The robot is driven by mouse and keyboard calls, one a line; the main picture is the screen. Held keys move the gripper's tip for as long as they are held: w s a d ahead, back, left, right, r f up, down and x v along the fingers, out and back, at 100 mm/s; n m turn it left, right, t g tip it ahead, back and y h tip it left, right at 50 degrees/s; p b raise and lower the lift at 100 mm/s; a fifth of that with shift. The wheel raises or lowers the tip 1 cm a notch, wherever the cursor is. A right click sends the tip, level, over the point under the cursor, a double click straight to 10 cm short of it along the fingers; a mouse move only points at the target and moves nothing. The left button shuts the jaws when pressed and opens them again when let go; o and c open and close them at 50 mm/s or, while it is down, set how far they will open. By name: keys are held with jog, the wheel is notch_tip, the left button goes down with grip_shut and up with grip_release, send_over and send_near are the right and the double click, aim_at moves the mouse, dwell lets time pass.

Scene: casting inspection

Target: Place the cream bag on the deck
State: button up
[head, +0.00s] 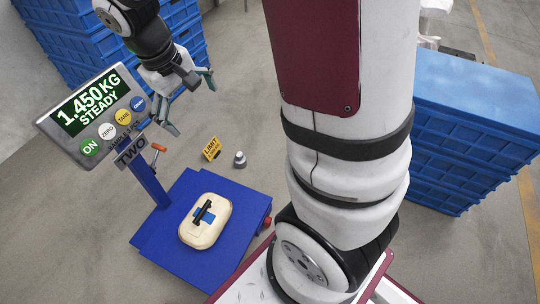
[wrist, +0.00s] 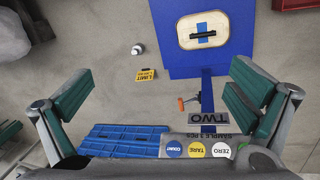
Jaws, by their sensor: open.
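The cream bag (head: 206,221) lies on the blue deck (head: 171,238) of a scale, with a black handle and a blue patch on top. In the wrist view the bag (wrist: 203,30) and deck (wrist: 182,64) show at the top. The scale's display (head: 90,110) reads 1.450 KG, STEADY. My gripper (head: 190,101) is open and empty, beside and to the right of the display, high above the floor and apart from the bag. In the wrist view its green-padded fingers (wrist: 158,95) are spread wide at both sides.
Blue crates (head: 474,125) stand at the right, and more blue crates (head: 75,50) stand at the back left. A yellow LIMIT sign (head: 211,149) and a small grey weight (head: 240,159) are on the floor behind the deck. An orange-handled lever (head: 158,147) is on the post marked TWO.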

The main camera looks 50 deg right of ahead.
jog(key=s+a+r+y, duration=0.1)
jog(key=s+r, duration=0.2)
jog(key=s, duration=0.6)
jog(key=s+a+r, duration=0.2)
jog(key=s+r, duration=0.2)
jog(key=s, duration=0.5)
jog(key=s+a+r+m+y, duration=0.1)
jog(key=s+a+r, duration=0.1)
jog(key=s, duration=0.7)
jog(key=shift+s+r+y, duration=0.3)
jog(key=shift+s+r, duration=0.05)
jog(key=shift+r, duration=0.35)
notch_tip(320, 180, up, 27)
jog(key=t+p, duration=0.3)
jog(key=p, duration=2.2)
jog(key=shift+d+t, duration=0.25)
jog(key=shift+t, duration=0.15)
